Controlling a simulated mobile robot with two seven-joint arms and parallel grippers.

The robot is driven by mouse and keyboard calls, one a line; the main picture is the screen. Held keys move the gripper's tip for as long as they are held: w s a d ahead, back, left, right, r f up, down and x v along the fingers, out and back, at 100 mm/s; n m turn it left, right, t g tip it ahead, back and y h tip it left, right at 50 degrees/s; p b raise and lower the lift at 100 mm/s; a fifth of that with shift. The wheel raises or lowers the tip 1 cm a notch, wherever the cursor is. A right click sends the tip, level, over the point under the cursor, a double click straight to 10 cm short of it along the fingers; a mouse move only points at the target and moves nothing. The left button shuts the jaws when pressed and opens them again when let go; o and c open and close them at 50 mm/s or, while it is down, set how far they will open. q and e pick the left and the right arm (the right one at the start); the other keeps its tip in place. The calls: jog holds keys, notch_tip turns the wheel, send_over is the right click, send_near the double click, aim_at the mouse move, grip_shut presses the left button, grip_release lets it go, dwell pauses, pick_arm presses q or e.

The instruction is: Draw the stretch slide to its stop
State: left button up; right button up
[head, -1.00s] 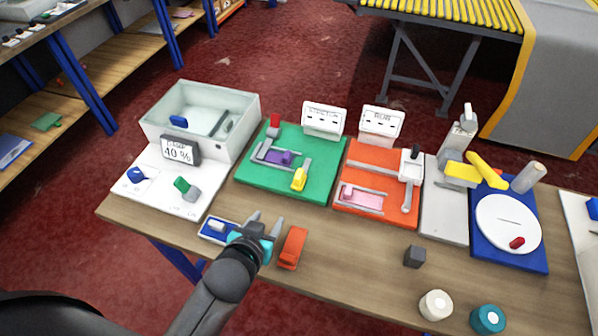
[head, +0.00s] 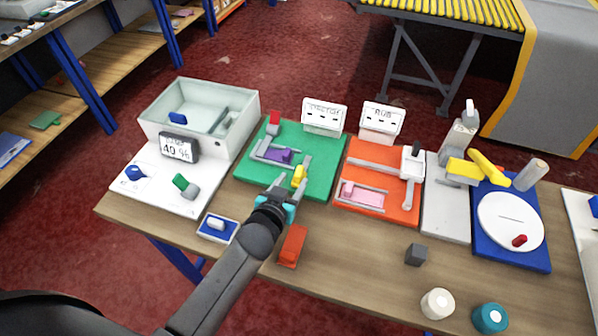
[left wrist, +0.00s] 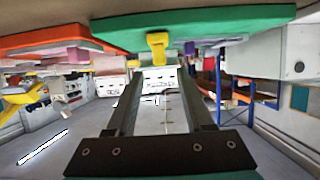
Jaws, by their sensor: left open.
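The green board (head: 320,188) stands on the table with a white sign reading STRETCH (head: 324,115) behind it. On it are a purple block (head: 279,155) in a grey frame, a red block (head: 273,123) and a yellow handle (head: 298,173) on a grey part. My left gripper (head: 290,183) is open at the front of the green board, with its fingers close to the yellow handle. In the left wrist view the yellow handle (left wrist: 157,43) lies ahead, centred between the fingertips. Contact cannot be told. My right gripper is not in view.
An orange board (head: 376,210) with a RUB sign (head: 382,117) stands right of the green one. A grey-white bin (head: 160,130) and a display (head: 178,148) are at the left. A red-orange block (head: 292,246) and a blue tray (head: 217,228) lie near the front edge.

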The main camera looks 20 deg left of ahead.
aim_at(299, 173)
pick_arm(q)
jog(key=shift+b+x, duration=0.65)
jog(key=shift+x, duration=2.5)
grip_shut()
